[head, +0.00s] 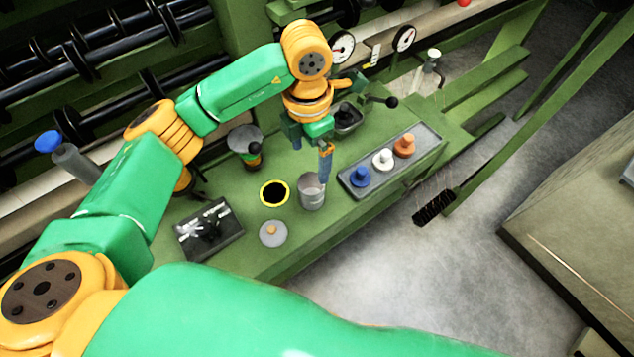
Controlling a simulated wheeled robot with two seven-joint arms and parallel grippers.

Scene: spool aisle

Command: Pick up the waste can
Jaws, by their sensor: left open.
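A small grey metal can (311,194), which looks like the waste can, stands upright and open-topped on the green bench top. It is between a yellow-rimmed dark hole (274,194) and a grey tray. My left gripper (309,150) is open and empty just above the can. One finger hangs over the can's rim, and the other is further left and back. I cannot tell whether the near finger touches the rim. My right gripper is not in view.
The tray (420,150) holds blue, white and orange-brown knobbed pieces. A grey lid (272,233) with an orange knob lies in front of the hole. A black switch box (208,231) is at left. A grey funnel-like cup (244,138) and a lever stand behind. A brush (434,207) hangs at right.

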